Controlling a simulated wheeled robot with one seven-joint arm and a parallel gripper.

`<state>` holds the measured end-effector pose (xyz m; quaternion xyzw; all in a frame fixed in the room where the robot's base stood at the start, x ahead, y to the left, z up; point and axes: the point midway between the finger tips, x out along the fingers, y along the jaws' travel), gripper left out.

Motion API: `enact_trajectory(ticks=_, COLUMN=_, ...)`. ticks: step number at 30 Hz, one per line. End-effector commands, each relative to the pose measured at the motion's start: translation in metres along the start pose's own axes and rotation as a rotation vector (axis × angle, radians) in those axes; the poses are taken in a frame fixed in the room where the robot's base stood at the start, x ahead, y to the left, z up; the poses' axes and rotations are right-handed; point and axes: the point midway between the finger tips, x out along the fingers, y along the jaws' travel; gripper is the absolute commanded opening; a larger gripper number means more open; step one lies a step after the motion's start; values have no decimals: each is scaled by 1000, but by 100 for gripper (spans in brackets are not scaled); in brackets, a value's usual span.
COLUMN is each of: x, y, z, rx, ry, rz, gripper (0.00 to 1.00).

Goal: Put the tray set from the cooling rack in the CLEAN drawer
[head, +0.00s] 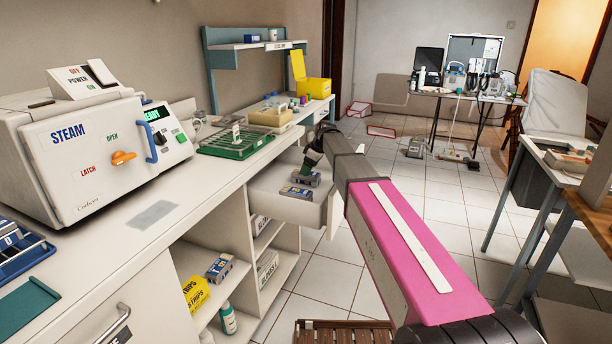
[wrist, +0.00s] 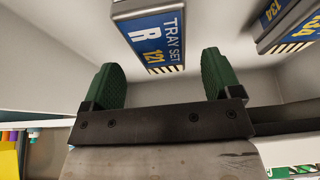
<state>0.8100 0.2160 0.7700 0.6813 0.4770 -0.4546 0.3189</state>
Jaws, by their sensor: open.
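My gripper (head: 313,152) reaches down into an open white drawer (head: 262,197) under the counter. In the wrist view its green fingers (wrist: 158,76) are open, with nothing clamped between them. A grey tray set with a blue label, "TRAY SET R 121" (wrist: 151,38), lies just beyond the fingertips. A second tray set marked 134 (wrist: 288,28) lies to its right, tilted in the picture. In the head view two tray sets show in the drawer, one (head: 307,179) below my gripper and one (head: 296,192) nearer. The green cooling rack (head: 228,148) stands on the counter with a small white card; I see no tray set on it.
A steam steriliser (head: 95,150) stands on the counter at left. Open shelves (head: 215,285) below hold a blue-labelled box, a yellow box and a bottle. A yellow container (head: 313,88) stands at the counter's far end. Tiled floor (head: 335,270) is clear beside the drawer.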

Motion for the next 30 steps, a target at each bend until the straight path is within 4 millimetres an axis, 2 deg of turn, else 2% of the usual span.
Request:
enact_trajectory(ticks=1, x=-12, y=-1, z=0, rx=0, ry=1, rz=1, gripper=84)
enact_trajectory(ticks=6, x=-42, y=0, z=0, rx=0, ry=1, rz=1, gripper=84)
enact_trajectory(ticks=12, x=-62, y=0, z=0, rx=0, ry=0, rz=0, gripper=84)
enact_trajectory(ticks=30, x=-67, y=0, z=0, rx=0, ry=0, rz=-1, gripper=84)
